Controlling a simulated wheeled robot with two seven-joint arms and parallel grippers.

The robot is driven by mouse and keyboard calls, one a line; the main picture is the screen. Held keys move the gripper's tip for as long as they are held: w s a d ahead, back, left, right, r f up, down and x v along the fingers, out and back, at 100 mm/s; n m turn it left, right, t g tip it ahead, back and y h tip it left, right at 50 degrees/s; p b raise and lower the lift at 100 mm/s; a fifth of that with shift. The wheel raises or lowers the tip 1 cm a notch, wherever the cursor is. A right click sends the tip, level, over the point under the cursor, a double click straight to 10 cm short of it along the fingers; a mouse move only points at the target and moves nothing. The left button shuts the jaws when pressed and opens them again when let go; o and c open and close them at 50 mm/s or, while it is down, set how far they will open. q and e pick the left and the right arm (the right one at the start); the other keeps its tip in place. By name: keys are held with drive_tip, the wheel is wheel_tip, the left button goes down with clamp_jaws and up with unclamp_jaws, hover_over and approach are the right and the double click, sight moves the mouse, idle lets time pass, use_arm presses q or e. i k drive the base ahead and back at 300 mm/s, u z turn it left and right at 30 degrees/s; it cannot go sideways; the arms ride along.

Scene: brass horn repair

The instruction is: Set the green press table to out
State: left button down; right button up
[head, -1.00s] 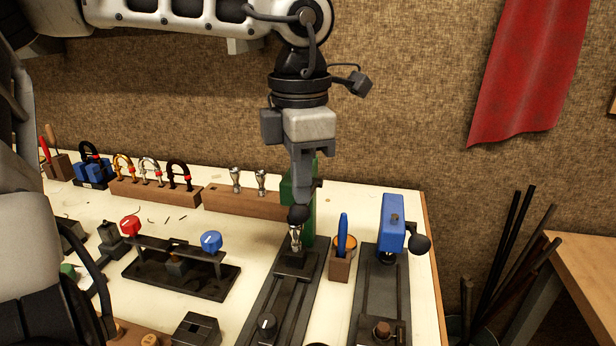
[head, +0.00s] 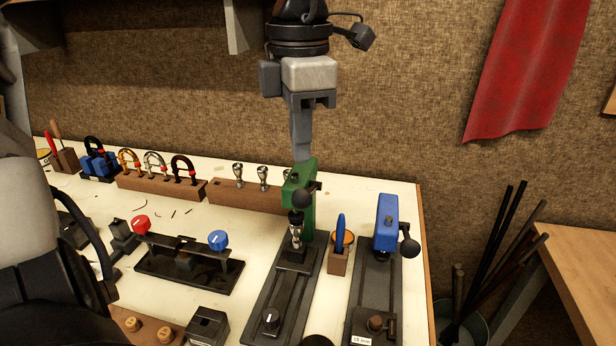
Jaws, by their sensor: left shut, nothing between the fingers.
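A silver mouthpiece-like part (head: 296,230) stands upright on the table. A black knob (head: 270,319) sits at the near end of the rail. My left gripper (head: 302,158) is shut and empty, pointing down just above and behind the green press head in the picture; whether it touches cannot be told. My right gripper is not in view.
A blue press (head: 387,221) with a ball handle stands right of the green one, a wooden tool holder (head: 338,262) between them. A wooden rack (head: 228,194) is at the left back. A black fixture (head: 188,268) with red and blue knobs lies left.

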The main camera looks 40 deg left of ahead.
sight(293, 262)
drive_tip(key=k, duration=1)
